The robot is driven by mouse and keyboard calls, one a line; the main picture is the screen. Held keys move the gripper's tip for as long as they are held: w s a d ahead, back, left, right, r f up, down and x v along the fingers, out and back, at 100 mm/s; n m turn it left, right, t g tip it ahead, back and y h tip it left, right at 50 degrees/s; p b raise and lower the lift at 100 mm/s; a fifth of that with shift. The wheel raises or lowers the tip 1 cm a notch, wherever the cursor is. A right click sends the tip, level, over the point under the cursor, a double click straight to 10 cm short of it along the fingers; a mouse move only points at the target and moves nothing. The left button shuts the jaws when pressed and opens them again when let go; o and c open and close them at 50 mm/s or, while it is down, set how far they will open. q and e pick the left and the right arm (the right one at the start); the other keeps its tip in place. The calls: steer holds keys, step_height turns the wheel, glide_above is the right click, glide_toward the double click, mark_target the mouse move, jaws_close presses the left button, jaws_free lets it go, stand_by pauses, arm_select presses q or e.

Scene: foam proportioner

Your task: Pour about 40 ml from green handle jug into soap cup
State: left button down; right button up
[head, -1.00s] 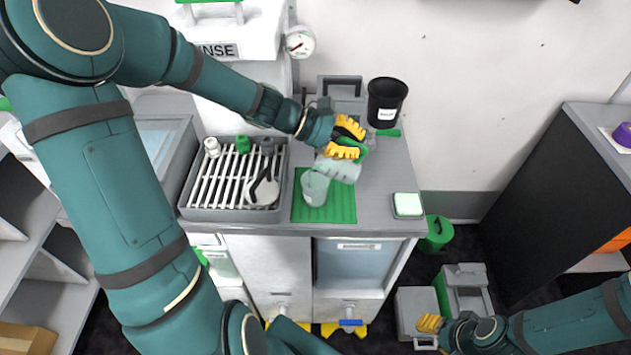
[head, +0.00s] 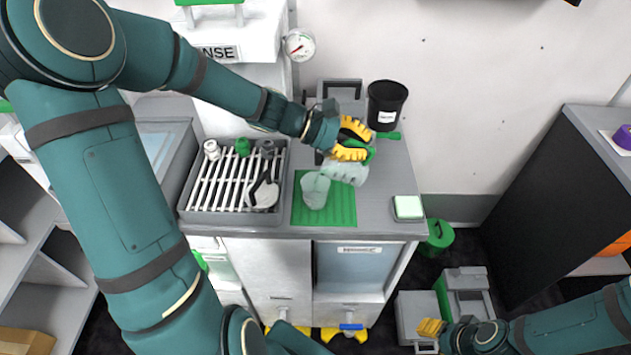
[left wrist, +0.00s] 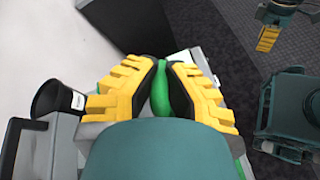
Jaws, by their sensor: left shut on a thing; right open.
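My left gripper (head: 357,142) is shut on the green handle (head: 363,157) of a clear jug (head: 345,172). The handle (left wrist: 178,90) also shows between the yellow fingers in the left wrist view, where the jug's body is hidden. The jug is held tilted, its mouth end toward the left, above and just behind a clear cup (head: 315,190), which looks like the soap cup. The cup stands upright on a green ribbed mat (head: 340,208). I cannot make out the liquid levels. My right gripper (head: 430,327) is open and empty, low at the right.
A black labelled cup (head: 387,104) stands behind the jug. A rack tray (head: 183,200) with small bottles and a black-handled item lies left of the mat. A pale green pad (head: 408,207) sits at the counter's right front corner. A pressure gauge (head: 299,45) is at the back.

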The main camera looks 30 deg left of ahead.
arm_select(q)
steer(key=shift+s+a+r+h+b, duration=0.1)
steer(key=shift+a+r+h+b, duration=0.2)
steer(key=shift+b, duration=0.15)
arm_select(e)
steer(key=shift+w+f, duration=0.1)
steer(key=shift+f, duration=0.35)
arm_select(q)
steer(key=shift+s+a+r+t+h, duration=0.15)
steer(key=shift+a+r+t+h, duration=0.1)
steer(key=shift+t+h, duration=0.2)
arm_select(e)
steer(key=shift+f, duration=0.2)
stand_by(0.4)
